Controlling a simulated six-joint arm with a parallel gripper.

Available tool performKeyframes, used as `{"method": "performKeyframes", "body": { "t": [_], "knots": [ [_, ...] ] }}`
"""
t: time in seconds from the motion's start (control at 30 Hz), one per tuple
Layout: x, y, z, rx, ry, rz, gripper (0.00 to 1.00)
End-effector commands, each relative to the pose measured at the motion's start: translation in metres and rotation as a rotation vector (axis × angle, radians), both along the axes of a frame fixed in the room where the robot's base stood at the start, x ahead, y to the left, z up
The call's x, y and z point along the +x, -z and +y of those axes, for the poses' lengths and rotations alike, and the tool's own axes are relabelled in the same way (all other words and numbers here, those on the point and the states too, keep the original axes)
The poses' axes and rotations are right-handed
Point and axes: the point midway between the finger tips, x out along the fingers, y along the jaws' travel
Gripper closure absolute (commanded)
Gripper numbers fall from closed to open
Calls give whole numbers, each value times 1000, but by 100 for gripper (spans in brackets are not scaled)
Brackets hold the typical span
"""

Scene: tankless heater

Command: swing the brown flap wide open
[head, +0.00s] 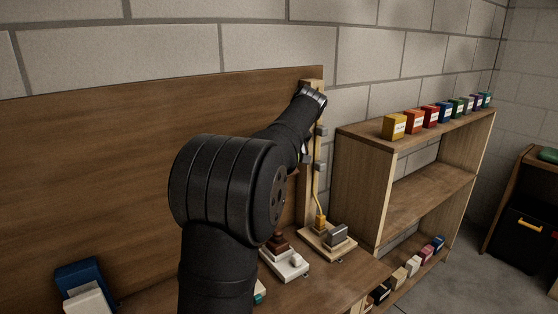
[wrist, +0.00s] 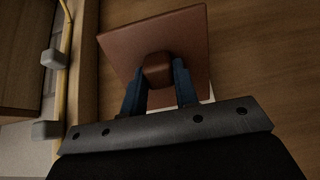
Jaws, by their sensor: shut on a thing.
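The brown flap (wrist: 150,34) is a square reddish-brown plate in the wrist view, with a block-shaped brown knob (wrist: 158,68) on its face. My gripper (wrist: 158,80) has its two blue fingers on either side of the knob and is shut on it. A thin pale strip shows at the flap's lower right edge. Behind the flap is brown wood. I cannot tell how far the flap stands open. In the head view my arm hides the flap and the fingers.
A wooden panel (head: 120,150) stands behind my arm. A post with a yellow cable (head: 318,195) and grey blocks is at its right end. A white-based device (head: 286,265) and a wooden-based one (head: 326,243) sit below. A shelf (head: 365,185) with coloured boxes stands right.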

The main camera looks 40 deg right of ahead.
Motion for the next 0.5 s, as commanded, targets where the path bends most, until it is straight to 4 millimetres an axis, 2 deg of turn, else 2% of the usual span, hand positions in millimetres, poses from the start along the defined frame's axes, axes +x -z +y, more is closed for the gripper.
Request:
{"method": "performKeyframes", "body": {
  "t": [0.03, 0.1, 0.5],
  "knots": [
    [0, -7, -1, -7, 2, -11, 100],
    [0, -10, -1, -8, 2, -12, 100],
    [1, -16, 0, -9, 1, -18, 100]
  ]
}}
